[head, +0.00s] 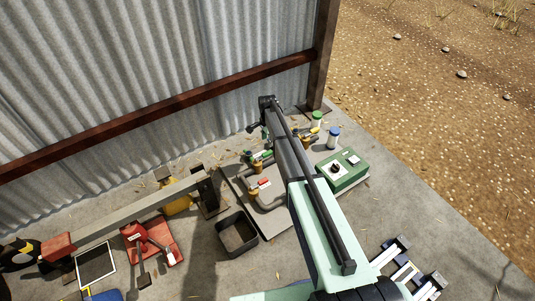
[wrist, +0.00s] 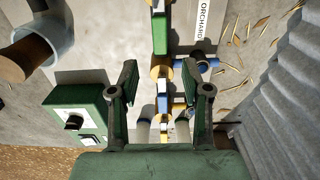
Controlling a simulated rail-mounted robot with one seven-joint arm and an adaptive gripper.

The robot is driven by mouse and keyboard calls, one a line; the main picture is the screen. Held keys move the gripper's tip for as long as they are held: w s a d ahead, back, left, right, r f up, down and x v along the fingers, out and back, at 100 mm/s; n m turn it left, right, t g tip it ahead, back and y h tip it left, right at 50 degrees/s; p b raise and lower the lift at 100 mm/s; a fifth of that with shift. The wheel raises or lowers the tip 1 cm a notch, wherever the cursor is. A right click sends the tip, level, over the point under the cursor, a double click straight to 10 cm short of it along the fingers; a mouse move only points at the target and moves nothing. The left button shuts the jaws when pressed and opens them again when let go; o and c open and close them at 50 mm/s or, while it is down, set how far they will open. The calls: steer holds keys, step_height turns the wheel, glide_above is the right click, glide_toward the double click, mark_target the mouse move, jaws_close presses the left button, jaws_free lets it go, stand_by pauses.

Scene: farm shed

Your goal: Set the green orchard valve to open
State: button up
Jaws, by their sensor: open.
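In the wrist view, a green handle part (wrist: 160,35) stands beside a pale label (wrist: 203,22) reading ORCHARD. Brass, blue, white and yellow valve parts continue below it in a line. My gripper (wrist: 160,76) is open, with one dark green finger on each side of this line and nothing clearly held. I cannot tell whether a finger touches a valve, or which way the orchard valve is set. In the head view, a green-handled valve (head: 262,155) shows left of my arm, which hides part of the valve group and most of the gripper.
A green box with a dial (head: 342,172) stands right of the valves. A blue-lidded jar (head: 333,138) and a green-lidded jar (head: 316,120) stand behind it. A dark open bin (head: 237,233) is at front left. The corrugated wall (head: 150,80) rises behind.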

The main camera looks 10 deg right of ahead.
mark_target(268, 152)
step_height(268, 152, down, 9)
steer(key=shift+f+b, duration=0.1)
steer(key=shift+b, duration=1.05)
jaws_close()
